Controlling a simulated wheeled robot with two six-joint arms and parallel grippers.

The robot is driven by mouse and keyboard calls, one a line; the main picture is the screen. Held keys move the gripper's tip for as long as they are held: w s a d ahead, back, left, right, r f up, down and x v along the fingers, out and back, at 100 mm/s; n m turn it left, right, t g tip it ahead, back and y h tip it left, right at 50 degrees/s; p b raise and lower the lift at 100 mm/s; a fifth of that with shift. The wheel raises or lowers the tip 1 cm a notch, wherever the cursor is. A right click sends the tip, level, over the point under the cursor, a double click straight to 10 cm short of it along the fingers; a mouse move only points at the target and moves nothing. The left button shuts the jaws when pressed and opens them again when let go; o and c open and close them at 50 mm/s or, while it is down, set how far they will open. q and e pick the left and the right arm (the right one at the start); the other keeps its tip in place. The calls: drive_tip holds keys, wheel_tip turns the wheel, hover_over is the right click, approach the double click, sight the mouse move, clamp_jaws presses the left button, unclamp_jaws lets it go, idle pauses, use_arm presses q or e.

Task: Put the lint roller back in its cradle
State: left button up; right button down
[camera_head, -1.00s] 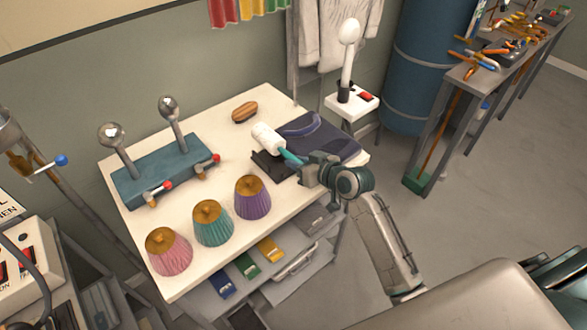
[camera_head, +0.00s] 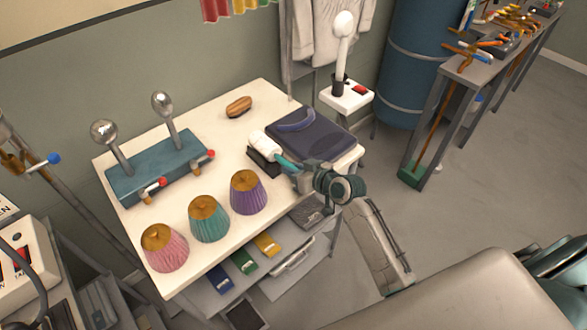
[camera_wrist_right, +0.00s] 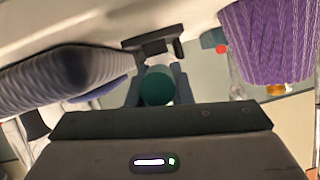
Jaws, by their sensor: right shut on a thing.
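The lint roller has a white roll (camera_head: 263,142) and a teal handle (camera_head: 287,163). My right gripper (camera_head: 298,171) is shut on the handle near the table's right front edge. The dark cradle (camera_head: 262,163) is on the table just below the white roll, partly covered by it. I cannot tell whether the roll touches it. In the right wrist view, the round green handle end (camera_wrist_right: 157,88) is between the two fingers, and the dark cradle (camera_wrist_right: 150,50) shows beyond it. My left gripper is not in view.
A folded dark purple garment (camera_head: 325,140) lies close behind the roller. A purple pleated shade (camera_head: 248,195) stands to the left, with teal and pink ones beyond. A wooden brush (camera_head: 239,107) and a teal stand with metal balls (camera_head: 157,168) are farther back.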

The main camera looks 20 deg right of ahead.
drive_tip(key=c, duration=1.3)
unclamp_jaws()
drive_tip(key=shift+r, duration=0.1)
drive_tip(key=shift+r+p, duration=0.25)
drive_tip(key=shift+p, duration=0.1)
drive_tip(key=shift+r+p, duration=0.4)
drive_tip(key=shift+r, duration=0.1)
drive_tip(key=shift+s+d+f+b, duration=0.1)
drive_tip(key=shift+s+d+b, duration=0.25)
drive_tip(key=shift+s+b, duration=0.25)
drive_tip(key=b+v, duration=0.1)
drive_tip(key=v, duration=0.9)
drive_tip(key=shift+s+r+b, duration=0.25)
drive_tip(key=shift+r+b, duration=0.05)
drive_tip(key=shift+b, duration=0.05)
